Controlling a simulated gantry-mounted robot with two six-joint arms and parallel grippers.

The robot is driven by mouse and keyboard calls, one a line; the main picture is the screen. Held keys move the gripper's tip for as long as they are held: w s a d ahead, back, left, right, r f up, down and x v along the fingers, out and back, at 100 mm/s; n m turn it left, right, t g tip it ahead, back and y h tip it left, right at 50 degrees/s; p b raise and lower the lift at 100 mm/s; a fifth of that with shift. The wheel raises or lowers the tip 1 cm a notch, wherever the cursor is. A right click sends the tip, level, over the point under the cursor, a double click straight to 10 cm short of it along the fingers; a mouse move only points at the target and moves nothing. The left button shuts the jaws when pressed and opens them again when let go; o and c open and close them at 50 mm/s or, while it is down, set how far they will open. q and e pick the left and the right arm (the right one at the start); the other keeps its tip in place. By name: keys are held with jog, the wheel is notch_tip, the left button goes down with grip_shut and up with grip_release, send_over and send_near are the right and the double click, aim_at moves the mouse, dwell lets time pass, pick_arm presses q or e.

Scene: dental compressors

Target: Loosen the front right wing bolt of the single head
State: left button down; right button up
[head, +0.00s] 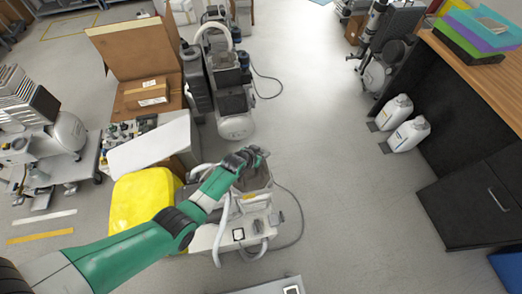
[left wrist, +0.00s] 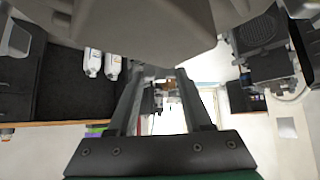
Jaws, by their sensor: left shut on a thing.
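The single-head compressor (head: 262,205) stands on the floor in the lower middle of the head view, with a white base and pale hoses. My green left arm reaches over it from the left. My left gripper (head: 262,155) is at the top of the unit, shut on a small part there that I take to be the wing bolt; the arm and fingers hide it. In the left wrist view, the two fingers of the gripper (left wrist: 158,75) run up to a large grey body (left wrist: 130,25), with their tips close under it. My right gripper is out of view.
A yellow container (head: 140,200) and a cardboard box (head: 140,60) stand to the left. Another compressor (head: 235,120) stands behind. A black cabinet (head: 475,200) and white bottles (head: 408,134) are at the right. The floor between is clear, apart from a dark cable (head: 300,215).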

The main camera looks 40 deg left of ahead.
pick_arm(q)
jog(key=shift+c, duration=1.6)
grip_release()
jog(key=shift+s+r+p, duration=0.15)
jog(key=shift+r+p, duration=0.1)
jog(key=shift+p, duration=0.05)
jog(key=p+v, duration=0.6)
jog(key=v, duration=0.4)
jog(key=shift+s+d+r+p, duration=0.1)
jog(key=shift+s+r+p, duration=0.15)
jog(key=shift+r+p, duration=0.05)
jog(key=shift+s, duration=0.2)
